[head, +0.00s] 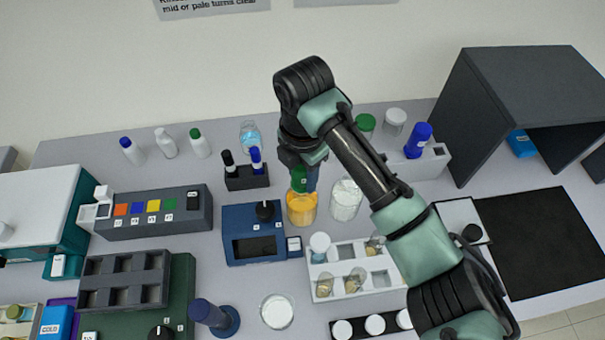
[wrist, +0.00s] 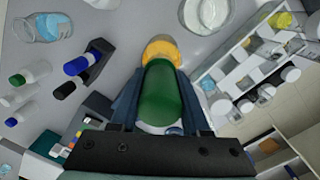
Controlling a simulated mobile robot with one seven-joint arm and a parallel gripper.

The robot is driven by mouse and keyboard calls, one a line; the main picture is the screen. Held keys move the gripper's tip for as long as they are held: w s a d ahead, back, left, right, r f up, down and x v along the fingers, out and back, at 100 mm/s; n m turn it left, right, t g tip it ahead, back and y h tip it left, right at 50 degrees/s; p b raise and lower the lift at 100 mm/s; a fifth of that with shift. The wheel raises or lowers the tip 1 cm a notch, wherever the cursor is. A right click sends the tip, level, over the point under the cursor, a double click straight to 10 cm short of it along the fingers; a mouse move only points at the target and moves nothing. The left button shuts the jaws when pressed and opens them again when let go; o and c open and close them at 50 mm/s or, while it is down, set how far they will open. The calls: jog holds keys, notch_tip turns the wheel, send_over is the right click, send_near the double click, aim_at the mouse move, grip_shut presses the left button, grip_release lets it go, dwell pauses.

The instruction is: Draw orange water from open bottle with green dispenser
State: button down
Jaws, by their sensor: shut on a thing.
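My gripper (head: 303,178) is shut on the green dispenser (head: 298,180), right above the open bottle of orange water (head: 301,209). In the wrist view the green dispenser (wrist: 161,95) lies between my fingers (wrist: 165,105) and points at the orange bottle (wrist: 160,50), whose rim shows just past it. The dispenser's tip is hidden, so I cannot tell whether it is inside the bottle mouth or in the liquid.
A clear jar of white material (head: 346,199) stands close right of the orange bottle. A blue device with a knob (head: 240,220) is close on the left. A rack with dark and blue-capped pens (head: 246,180) stands behind left. A white rack (head: 345,285) is in front.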

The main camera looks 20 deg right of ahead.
jog(key=shift+s+a+f+g+p, duration=0.15)
jog(key=shift+g+p, duration=0.25)
jog(key=shift+p, duration=0.75)
dwell(0.5)
jog(key=shift+c, duration=1.5)
grip_release()
jog(key=shift+w, duration=0.2)
notch_tip(320, 180, up, 13)
